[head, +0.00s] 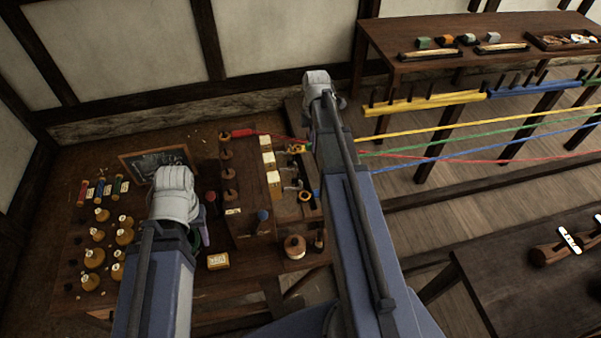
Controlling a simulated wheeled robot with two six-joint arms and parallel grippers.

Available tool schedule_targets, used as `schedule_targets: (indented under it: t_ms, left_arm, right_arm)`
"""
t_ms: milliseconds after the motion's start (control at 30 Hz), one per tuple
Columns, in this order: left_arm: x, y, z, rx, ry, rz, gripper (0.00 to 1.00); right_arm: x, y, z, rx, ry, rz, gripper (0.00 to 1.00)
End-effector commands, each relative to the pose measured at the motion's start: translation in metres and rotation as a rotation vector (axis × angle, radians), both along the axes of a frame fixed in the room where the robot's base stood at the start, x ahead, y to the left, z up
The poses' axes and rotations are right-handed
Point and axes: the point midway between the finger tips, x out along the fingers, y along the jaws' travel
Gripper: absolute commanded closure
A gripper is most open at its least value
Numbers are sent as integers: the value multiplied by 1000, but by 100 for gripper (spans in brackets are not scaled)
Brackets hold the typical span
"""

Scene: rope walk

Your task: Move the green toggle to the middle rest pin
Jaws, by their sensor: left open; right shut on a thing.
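My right gripper (319,84) is over the back right edge of the bench. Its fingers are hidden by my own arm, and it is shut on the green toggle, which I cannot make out. The green rope (475,132) runs in from the right and disappears behind that arm. Several rest pins (228,172) stand in a column on the board left of the white blocks. The red toggle (243,132) lies at the farthest pin; the middle pins look bare. My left gripper (174,195) is open over the bench's left part, its fingertips mostly hidden.
Several bottles (94,258) and coloured spools (101,190) crowd the bench's left. A wooden spool (295,247) stands at the front.

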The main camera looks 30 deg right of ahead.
Motion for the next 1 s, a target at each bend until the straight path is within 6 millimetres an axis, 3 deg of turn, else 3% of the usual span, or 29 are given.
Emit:
schedule_targets:
  t_ms: [1000]
  left_arm:
    - [0, 0, -33, 0, 0, 0, 50]
  right_arm:
    - [-22, 8, -33, 0, 0, 0, 100]
